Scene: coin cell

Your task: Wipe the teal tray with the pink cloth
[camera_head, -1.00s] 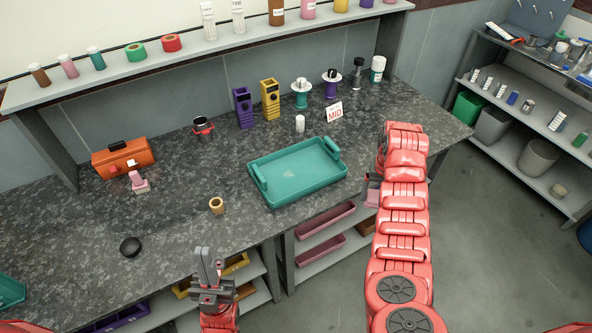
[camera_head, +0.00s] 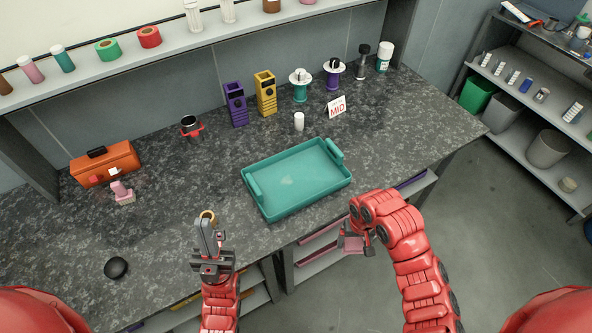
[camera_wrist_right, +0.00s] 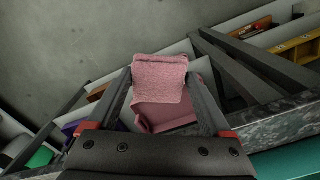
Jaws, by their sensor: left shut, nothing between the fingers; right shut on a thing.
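The teal tray (camera_head: 290,203) lies flat on the dark speckled counter, with a raised handle at its left and right ends. A small pale smudge shows on its floor. My right gripper (camera_wrist_right: 160,88) is shut on the pink cloth (camera_wrist_right: 160,70), which fills the space between the fingers in the right wrist view. In the head view this gripper (camera_head: 352,243) is in front of the counter edge, to the lower right of the tray and apart from it. My left gripper (camera_head: 208,236) is shut and empty near the counter's front edge, left of the tray.
A tan ring (camera_head: 208,215) sits partly behind my left gripper. A black mouse-like object (camera_head: 116,268), an orange box (camera_head: 106,166) and a pink stamp-like item (camera_head: 122,193) lie left. A white cylinder (camera_head: 299,121) and MID sign (camera_head: 337,107) stand behind the tray.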

